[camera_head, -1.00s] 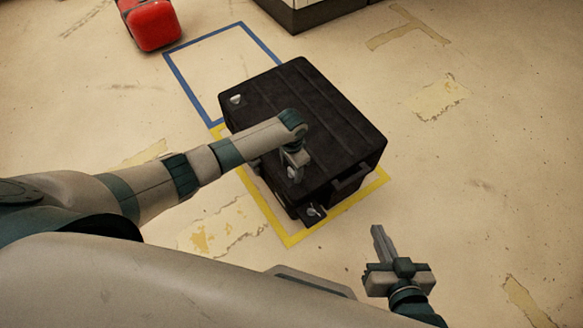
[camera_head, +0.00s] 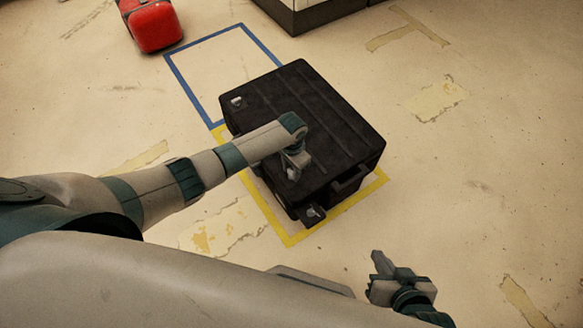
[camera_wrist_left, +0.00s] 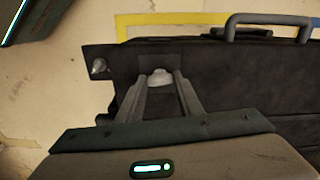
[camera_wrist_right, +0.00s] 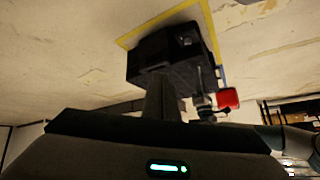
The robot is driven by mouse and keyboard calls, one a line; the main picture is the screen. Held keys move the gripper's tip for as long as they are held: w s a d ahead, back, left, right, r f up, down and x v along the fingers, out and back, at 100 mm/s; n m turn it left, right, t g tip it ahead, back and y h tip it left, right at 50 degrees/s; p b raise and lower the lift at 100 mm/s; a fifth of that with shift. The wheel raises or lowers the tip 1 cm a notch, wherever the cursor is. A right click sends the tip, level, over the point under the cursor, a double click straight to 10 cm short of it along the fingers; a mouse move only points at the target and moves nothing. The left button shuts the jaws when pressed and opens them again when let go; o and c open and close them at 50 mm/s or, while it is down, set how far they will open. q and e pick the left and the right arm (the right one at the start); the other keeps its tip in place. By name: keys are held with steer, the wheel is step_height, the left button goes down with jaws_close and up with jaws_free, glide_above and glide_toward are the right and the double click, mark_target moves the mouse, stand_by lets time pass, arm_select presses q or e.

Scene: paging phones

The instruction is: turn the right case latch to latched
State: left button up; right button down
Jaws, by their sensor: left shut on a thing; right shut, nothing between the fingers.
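The black case (camera_head: 318,115) stands on the floor inside a yellow outline. My left gripper (camera_head: 293,174) reaches over its near left side. In the left wrist view, the left fingers (camera_wrist_left: 159,84) are shut on a pale latch knob (camera_wrist_left: 160,76); I cannot read its turned position. A small metal piece (camera_head: 313,212) sits on a tab at the near corner; it also shows in the left wrist view (camera_wrist_left: 98,67). Another light latch piece (camera_head: 236,101) is at the far left corner. My right gripper (camera_head: 376,258) is shut and empty, apart from the case.
A handle (camera_head: 352,180) is on the case's right side. A blue floor outline (camera_head: 178,72) is empty behind the case. A red case (camera_head: 153,25) stands at the far left. A dark-based unit (camera_head: 305,18) stands at the back. The floor to the right is clear.

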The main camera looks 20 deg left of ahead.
arm_select(q)
steer(key=shift+r+n+p, duration=0.2)
steer(key=shift+n+p, duration=0.3)
steer(key=shift+p, duration=0.05)
steer(key=n+p, duration=0.5)
steer(key=n, duration=0.1)
arm_select(e)
steer(key=s+d+g+h, duration=0.3)
steer(key=s+d+g, duration=0.2)
steer(key=d, duration=0.3)
arm_select(q)
steer(key=n+p, duration=0.3)
steer(key=n, duration=0.3)
steer(key=shift+f, duration=0.1)
steer(key=shift+n+p, duration=0.4)
steer(key=shift+n, duration=1.4)
arm_select(e)
step_height(320, 180, down, 11)
steer(key=shift+w+d+f, duration=0.15)
steer(key=shift+w, duration=0.3)
arm_select(q)
steer(key=shift+f, duration=0.1)
steer(key=o, duration=1.1)
